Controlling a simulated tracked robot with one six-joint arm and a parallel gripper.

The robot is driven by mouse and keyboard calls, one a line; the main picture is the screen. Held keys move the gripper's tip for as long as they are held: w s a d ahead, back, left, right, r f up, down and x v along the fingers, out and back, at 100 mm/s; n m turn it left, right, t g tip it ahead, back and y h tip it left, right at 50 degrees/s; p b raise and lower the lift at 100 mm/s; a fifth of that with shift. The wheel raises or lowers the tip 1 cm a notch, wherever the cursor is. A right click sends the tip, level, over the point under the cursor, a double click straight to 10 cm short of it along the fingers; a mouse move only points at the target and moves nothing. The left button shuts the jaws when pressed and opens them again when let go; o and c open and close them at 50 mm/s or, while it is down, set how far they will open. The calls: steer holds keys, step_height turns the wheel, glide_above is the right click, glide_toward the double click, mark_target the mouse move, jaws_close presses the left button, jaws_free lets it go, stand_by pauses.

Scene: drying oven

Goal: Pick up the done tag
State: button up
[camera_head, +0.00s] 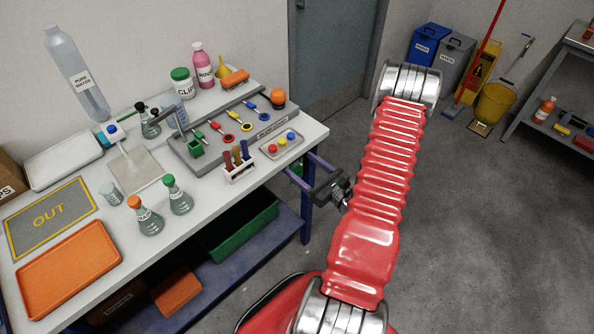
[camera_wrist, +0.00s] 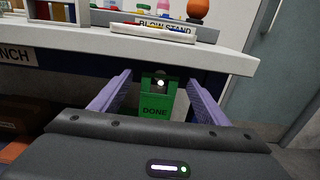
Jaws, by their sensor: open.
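The done tag is a green plate marked "DONE" in the wrist view (camera_wrist: 155,103), with a darker top around a small bright round spot. It hangs upright below the bench's white top edge, in front of the dark blue frame. My gripper (camera_wrist: 158,76) is open, with one purple finger on each side of the tag and a visible gap to each. In the head view my gripper (camera_head: 299,166) is at the bench's right end. Only a small green part of the tag (camera_head: 294,171) shows there, partly hidden by the fingers.
The white bench top (camera_head: 222,205) overhangs just above the tag. It carries flasks, an orange tray (camera_head: 68,268) and a grey blow stand (camera_head: 190,150). A green bin (camera_head: 240,230) sits on the lower shelf.

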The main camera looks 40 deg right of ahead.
steer(key=shift+w, duration=0.6)
steer(key=w, duration=0.5)
steer(key=shift+w+a+f, duration=0.1)
steer(key=shift+f, duration=0.1)
steer(key=shift+c, duration=0.4)
steer(key=c, duration=1)
steer(key=shift+c, duration=0.2)
steer(key=shift+r, duration=0.1)
